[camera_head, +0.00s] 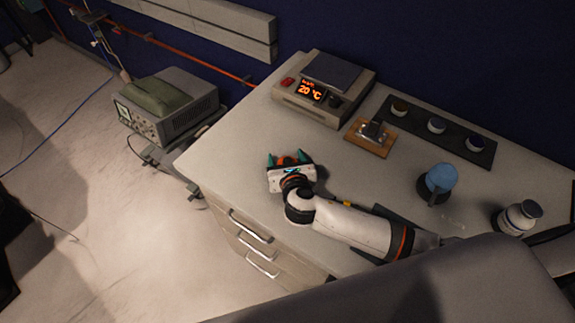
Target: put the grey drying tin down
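My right gripper (289,158) is over the left part of the pale bench top, its two teal fingertips apart. Something orange-brown shows between the fingers; I cannot tell whether it is a held thing or part of the gripper. I cannot make out a grey tin there for certain. A small grey metal object (374,130) sits on a wooden board (358,143) to the right of the gripper, apart from it; I cannot tell whether it is the drying tin. My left gripper is not in view.
A heating unit reading 20 °C (311,92) stands at the back. A dark tray (455,136) holds three small round vessels. A blue round-topped object (439,178) and a white dark-lidded jar (518,218) stand at right. An instrument (168,105) is beyond the bench's left edge.

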